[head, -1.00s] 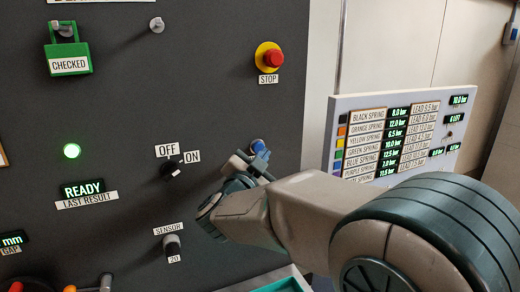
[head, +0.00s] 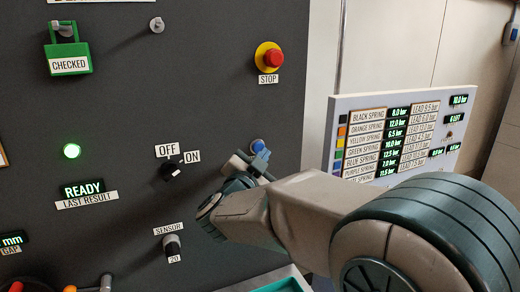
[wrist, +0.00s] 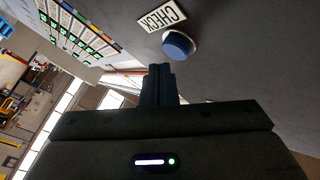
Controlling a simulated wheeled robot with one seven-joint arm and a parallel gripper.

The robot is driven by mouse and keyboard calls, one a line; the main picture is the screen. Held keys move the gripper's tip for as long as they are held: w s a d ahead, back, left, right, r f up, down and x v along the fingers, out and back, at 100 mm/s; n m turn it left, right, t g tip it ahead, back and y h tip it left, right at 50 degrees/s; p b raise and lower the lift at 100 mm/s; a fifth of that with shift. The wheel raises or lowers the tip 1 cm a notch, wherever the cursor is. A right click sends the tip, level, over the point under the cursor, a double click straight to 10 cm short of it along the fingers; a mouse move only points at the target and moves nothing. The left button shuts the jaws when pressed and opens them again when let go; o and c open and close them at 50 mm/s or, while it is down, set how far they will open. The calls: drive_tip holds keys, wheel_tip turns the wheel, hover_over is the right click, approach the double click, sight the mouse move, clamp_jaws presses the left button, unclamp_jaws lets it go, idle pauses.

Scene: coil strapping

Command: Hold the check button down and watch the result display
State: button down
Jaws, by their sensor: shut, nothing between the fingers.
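The blue round check button (head: 259,146) is on the dark panel, right of the OFF/ON switch. In the wrist view the button (wrist: 178,45) sits in a pale ring beside its CHECK label (wrist: 161,17). My gripper (head: 250,158) is shut and empty, close to the button. In the wrist view its fingertips (wrist: 160,68) lie just below the button in the picture, with a small gap showing between them. The button does not look covered by the fingers. The result display (head: 82,189) reads READY in green, above a LAST RESULT label (head: 87,202).
A green lamp (head: 72,151) is lit above the display. The OFF/ON switch (head: 173,171), SENSOR knob (head: 172,246) and red STOP button (head: 273,58) are near my arm. A green CHECKED tag (head: 69,56) hangs upper left. A spring chart board (head: 345,108) stands at right.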

idle(0.7)
drive_tip(key=shift+w+a, duration=0.2)
drive_tip(key=shift+w, duration=0.2)
drive_tip(key=shift+w+a, duration=0.2)
drive_tip(key=shift+w, duration=0.2)
idle(0.7)
drive_tip(key=shift+s, duration=0.1)
idle(0.9)
drive_tip(key=shift+s+d+b, duration=0.35)
drive_tip(key=shift+s+b, duration=0.2)
drive_tip(key=shift+s, duration=0.1)
drive_tip(key=shift+s, duration=0.1)
drive_tip(key=s, duration=0.1)
drive_tip(key=s+d+b, duration=0.1)
drive_tip(key=s, duration=0.1)
drive_tip(key=s+d, duration=0.1)
drive_tip(key=shift+s, duration=0.25)
